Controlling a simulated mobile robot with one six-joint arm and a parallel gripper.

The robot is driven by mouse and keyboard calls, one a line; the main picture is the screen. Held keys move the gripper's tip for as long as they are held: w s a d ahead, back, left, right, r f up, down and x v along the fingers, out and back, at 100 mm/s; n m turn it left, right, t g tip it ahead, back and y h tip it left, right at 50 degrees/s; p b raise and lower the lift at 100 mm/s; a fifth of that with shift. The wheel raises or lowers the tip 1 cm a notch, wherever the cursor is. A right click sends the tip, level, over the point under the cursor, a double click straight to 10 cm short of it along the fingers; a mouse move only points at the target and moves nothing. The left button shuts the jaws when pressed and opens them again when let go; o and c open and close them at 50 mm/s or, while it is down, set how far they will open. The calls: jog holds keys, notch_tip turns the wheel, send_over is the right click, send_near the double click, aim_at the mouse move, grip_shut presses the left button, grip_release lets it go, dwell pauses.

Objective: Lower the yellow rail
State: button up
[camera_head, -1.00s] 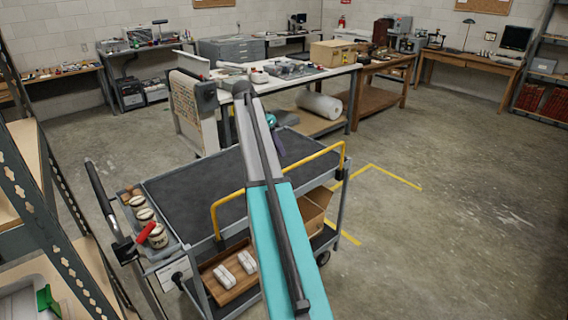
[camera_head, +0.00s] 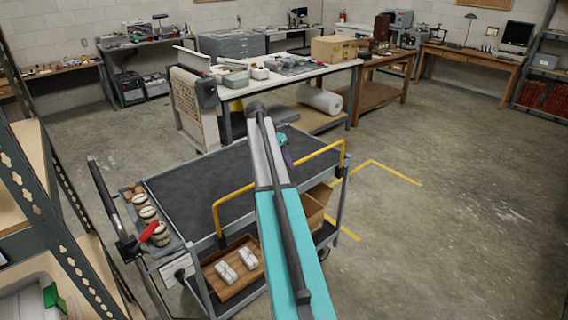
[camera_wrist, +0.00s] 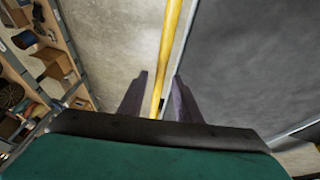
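The yellow rail (camera_head: 320,151) stands raised along the near right long side of a grey cart. My arm crosses in front of its middle in the head view. In the wrist view the rail (camera_wrist: 168,50) runs down between the two dark fingers of my gripper (camera_wrist: 158,95). The fingers are apart, with a gap visible on each side of the rail. In the head view my gripper (camera_head: 287,155) is small and partly hidden, close to the rail. I cannot tell how deep the rail sits between the fingers.
The cart's dark top deck (camera_head: 200,185) is bare. Several small jars (camera_head: 147,212) stand in its end tray. A wooden tray (camera_head: 232,285) and a cardboard box (camera_head: 312,208) are on the lower shelf. A white-topped table (camera_head: 330,70) stands behind. Floor to the right is free.

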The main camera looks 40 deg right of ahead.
grip_shut()
jog(key=shift+f, duration=0.1)
notch_tip(320, 180, down, 9)
jog(key=b, duration=0.4)
jog(key=shift+f+b, duration=0.15)
jog(key=shift+b, duration=0.2)
jog(key=shift+w, duration=0.1)
